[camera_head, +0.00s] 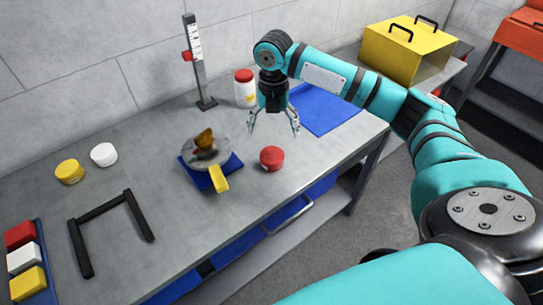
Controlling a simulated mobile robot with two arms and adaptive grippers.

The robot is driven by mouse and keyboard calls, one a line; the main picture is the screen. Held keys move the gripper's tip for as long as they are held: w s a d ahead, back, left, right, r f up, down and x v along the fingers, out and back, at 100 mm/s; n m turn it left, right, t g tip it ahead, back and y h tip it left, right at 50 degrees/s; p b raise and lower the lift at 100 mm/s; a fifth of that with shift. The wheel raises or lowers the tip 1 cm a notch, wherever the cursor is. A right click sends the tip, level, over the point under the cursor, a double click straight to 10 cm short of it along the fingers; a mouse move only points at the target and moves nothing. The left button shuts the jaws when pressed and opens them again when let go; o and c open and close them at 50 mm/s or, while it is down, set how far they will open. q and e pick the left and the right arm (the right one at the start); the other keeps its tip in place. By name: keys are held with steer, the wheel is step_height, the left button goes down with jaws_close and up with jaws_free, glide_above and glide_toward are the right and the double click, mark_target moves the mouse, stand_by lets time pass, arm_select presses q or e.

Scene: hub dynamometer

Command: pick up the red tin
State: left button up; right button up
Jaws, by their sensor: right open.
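The red tin (272,158) is a small, round, lidded tin standing on the grey workbench (215,235), near its front edge. My right gripper (274,130) hangs from my teal arm, fingers pointing down and spread apart, with nothing between them. It appears above and behind the tin, apart from it. The exact height of the fingertips over the bench is hard to tell. My left gripper is not in view.
A pan (207,154) with a yellow handle sits on a blue mat left of the tin. A red-lidded white jar (245,90), a height gauge (198,65) and a blue sheet (325,110) are behind. A black frame (82,249) lies at left. A yellow box (395,52) stands at back right.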

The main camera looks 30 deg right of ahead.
glide_above(272, 154)
steer(key=f, duration=0.4)
steer(key=shift+s, duration=0.2)
step_height(272, 154, down, 3)
steer(key=shift+a+f+p, duration=0.1)
steer(key=shift+f+p, duration=0.1)
steer(key=shift+p, duration=0.2)
step_height(272, 154, down, 4)
steer(key=shift+f+p, duration=0.2)
steer(key=shift+p, duration=0.35)
steer(key=shift+f, duration=0.25)
steer(key=shift+w, duration=0.1)
steer(key=c, duration=1)
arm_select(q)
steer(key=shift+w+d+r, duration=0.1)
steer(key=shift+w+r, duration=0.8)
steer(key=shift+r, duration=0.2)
arm_select(e)
steer(key=c, duration=0.5)
